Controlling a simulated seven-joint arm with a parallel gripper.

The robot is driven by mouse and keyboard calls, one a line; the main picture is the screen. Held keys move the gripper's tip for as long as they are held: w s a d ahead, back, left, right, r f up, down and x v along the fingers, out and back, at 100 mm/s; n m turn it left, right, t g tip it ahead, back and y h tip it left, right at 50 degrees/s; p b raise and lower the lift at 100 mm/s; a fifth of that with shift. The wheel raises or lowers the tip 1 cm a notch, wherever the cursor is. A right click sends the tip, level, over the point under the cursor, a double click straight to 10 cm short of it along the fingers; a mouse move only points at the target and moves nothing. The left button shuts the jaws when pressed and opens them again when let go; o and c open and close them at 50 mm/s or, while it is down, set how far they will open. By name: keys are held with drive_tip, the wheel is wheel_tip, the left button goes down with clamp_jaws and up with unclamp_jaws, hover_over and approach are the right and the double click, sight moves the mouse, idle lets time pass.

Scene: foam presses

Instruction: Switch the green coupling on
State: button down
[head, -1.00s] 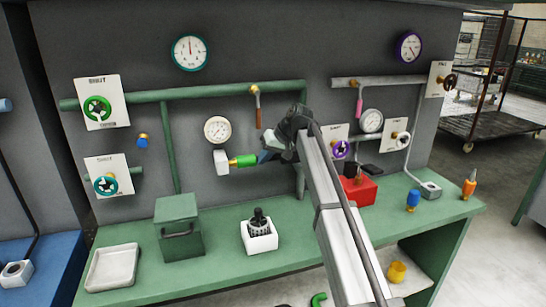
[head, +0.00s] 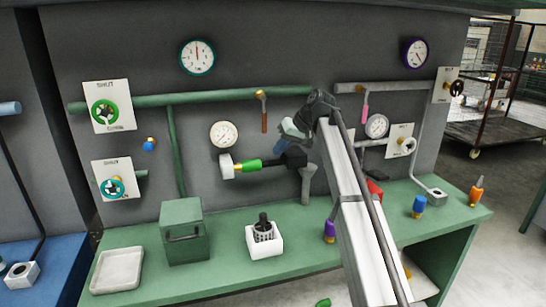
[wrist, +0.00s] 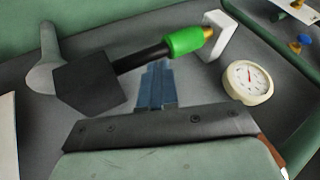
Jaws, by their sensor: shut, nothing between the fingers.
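The green coupling (head: 250,164) is a green sleeve with a brass end, lying horizontally against a white block (head: 226,165) on the grey wall. A black rod runs from it to a black block (head: 294,158). In the wrist view the coupling (wrist: 185,41) is ahead and slightly right, with its brass end by the white block. My gripper (head: 281,147) has blue fingers, shut and empty, just right of the coupling by the black rod. In the wrist view the gripper (wrist: 157,70) has its tips close to the rod; I cannot tell whether they touch.
A white gauge (head: 223,134) is above the coupling. A brown-handled valve (head: 263,112) hangs from the green pipe (head: 200,101). On the bench below are a green box (head: 184,231), a white holder (head: 264,241) and a purple bottle (head: 329,230). My arm hides part of the right side.

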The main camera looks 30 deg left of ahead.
drive_tip(key=shift+v, duration=1.2)
drive_tip(key=shift+d, duration=0.1)
drive_tip(key=d+f+m+t+h, duration=0.1)
drive_tip(key=d+f+m+t, duration=0.1)
drive_tip(key=d+f, duration=1.8)
drive_tip(key=s+d+f+m+h, duration=0.1)
drive_tip(key=s+d+f+m, duration=0.15)
drive_tip(key=d+f, duration=0.7)
drive_tip(key=s+d+f+m+h, duration=0.1)
drive_tip(key=s+d+f, duration=0.3)
drive_tip(key=d+f, duration=0.55)
drive_tip(key=s+d+f+m+g+h, duration=0.1)
drive_tip(key=s+d+f+g, duration=0.1)
drive_tip(key=s+d+f, duration=0.55)
drive_tip(key=s+d+f+m+g+h, duration=0.25)
drive_tip(key=s+f, duration=0.65)
drive_tip(key=f, duration=0.5)
drive_tip(key=s+d+f+g, duration=0.1)
drive_tip(key=s+f, duration=0.3)
drive_tip(key=s, duration=0.5)
drive_tip(key=s+d+f+g, duration=0.1)
drive_tip(key=s+d+f, duration=0.2)
drive_tip(key=s+f, duration=0.2)
drive_tip(key=s+d+f+m+g, duration=0.1)
drive_tip(key=s+d+f, duration=0.2)
drive_tip(key=s, duration=0.9)
drive_tip(key=shift+s+f+h, duration=0.4)
drive_tip(key=shift+f+h, duration=0.05)
drive_tip(key=shift+f, duration=0.5)
